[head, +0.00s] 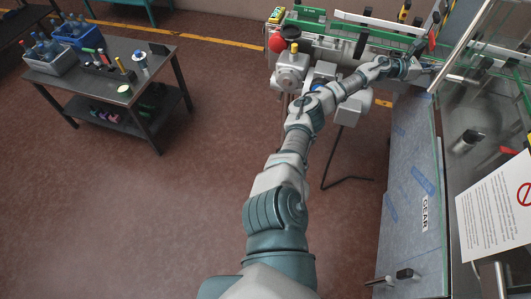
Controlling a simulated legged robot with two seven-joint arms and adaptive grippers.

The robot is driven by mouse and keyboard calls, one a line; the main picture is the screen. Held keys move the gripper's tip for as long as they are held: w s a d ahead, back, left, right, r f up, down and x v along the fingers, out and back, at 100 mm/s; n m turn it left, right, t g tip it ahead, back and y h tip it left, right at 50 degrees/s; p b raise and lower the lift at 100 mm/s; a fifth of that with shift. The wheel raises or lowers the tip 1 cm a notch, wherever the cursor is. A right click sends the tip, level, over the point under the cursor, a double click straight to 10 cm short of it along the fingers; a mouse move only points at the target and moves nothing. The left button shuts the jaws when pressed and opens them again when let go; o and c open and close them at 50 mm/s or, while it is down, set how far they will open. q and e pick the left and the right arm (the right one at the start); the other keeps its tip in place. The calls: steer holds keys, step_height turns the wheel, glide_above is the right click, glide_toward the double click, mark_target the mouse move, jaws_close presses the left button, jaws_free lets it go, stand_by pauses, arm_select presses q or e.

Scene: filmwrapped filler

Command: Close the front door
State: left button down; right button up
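A clear panel with a metal frame bar (460,42) and a white notice sheet (497,208) stands at the right of the head view. It looks like the front door, but I cannot tell for sure how far open it is. A dark handle (466,141) sits beside it. My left arm reaches from the bottom middle up to the right. Its gripper (428,69) is at the upper end of the panel, close to the frame bar. The fingers are small and partly lost against the machine, so contact and opening are unclear. My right gripper is out of view.
A conveyor machine with a red button (277,42) and green rails spans the top right. A blue-grey surface marked CLEAR (410,190) lies below the gripper. A dark cart (112,90) with bottle bins stands at the upper left. The red floor between is mostly free.

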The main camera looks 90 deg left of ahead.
arm_select(q)
steer(key=shift+d+r, duration=0.2)
steer(key=shift+d, duration=0.15)
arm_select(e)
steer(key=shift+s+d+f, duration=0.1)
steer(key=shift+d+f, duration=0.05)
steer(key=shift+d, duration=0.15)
arm_select(q)
steer(key=shift+a, duration=0.1)
steer(key=shift+w+a+f, duration=0.1)
steer(key=shift+a+f, duration=0.2)
steer(key=shift+a, duration=0.1)
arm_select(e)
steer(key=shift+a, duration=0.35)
